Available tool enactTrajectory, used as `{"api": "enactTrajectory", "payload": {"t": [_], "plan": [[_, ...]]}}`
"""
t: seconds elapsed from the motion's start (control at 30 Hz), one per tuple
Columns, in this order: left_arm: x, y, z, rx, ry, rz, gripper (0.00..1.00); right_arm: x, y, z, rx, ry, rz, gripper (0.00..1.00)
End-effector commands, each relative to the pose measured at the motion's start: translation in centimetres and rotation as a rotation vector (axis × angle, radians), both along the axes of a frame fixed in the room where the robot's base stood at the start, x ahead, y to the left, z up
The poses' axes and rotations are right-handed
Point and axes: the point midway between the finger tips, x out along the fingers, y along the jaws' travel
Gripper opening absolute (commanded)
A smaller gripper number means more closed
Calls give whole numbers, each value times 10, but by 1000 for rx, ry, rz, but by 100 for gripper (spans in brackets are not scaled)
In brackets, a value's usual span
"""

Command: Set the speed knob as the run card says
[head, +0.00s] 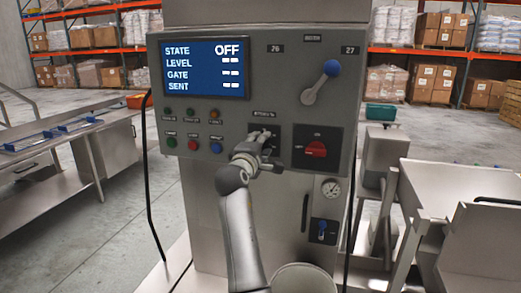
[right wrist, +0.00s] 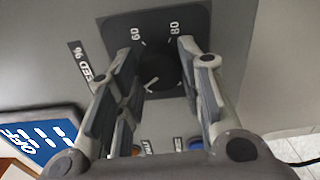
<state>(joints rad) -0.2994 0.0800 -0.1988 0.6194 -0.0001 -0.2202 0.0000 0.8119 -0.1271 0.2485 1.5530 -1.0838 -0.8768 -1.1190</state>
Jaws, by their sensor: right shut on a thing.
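The speed knob (right wrist: 160,76) is dark and round, on a black dial plate (right wrist: 140,28) with 60 and 80 readable in the right wrist view. My right gripper (right wrist: 161,62) reaches up to it, its fingers on either side and shut on it. In the head view my right gripper (head: 264,139) covers most of the knob and its plate. The knob's pointer and exact setting are hard to make out. I cannot identify a run card in either view. My left gripper is out of view.
The grey control panel (head: 265,90) has a screen (head: 205,68) reading STATE OFF, a blue-tipped lever (head: 332,68), a red rotary switch (head: 316,149) right of my gripper, and several buttons and lamps to its left. A gauge (head: 331,187) sits below right.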

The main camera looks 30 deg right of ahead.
Motion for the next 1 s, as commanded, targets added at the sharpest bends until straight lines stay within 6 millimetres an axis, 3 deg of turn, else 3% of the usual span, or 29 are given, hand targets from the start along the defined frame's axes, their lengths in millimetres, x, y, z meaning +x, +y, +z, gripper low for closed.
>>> {"api": "enactTrajectory", "payload": {"t": [1.0], "plan": [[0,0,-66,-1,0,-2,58,0,1,-2,628,-735,2,11]]}}
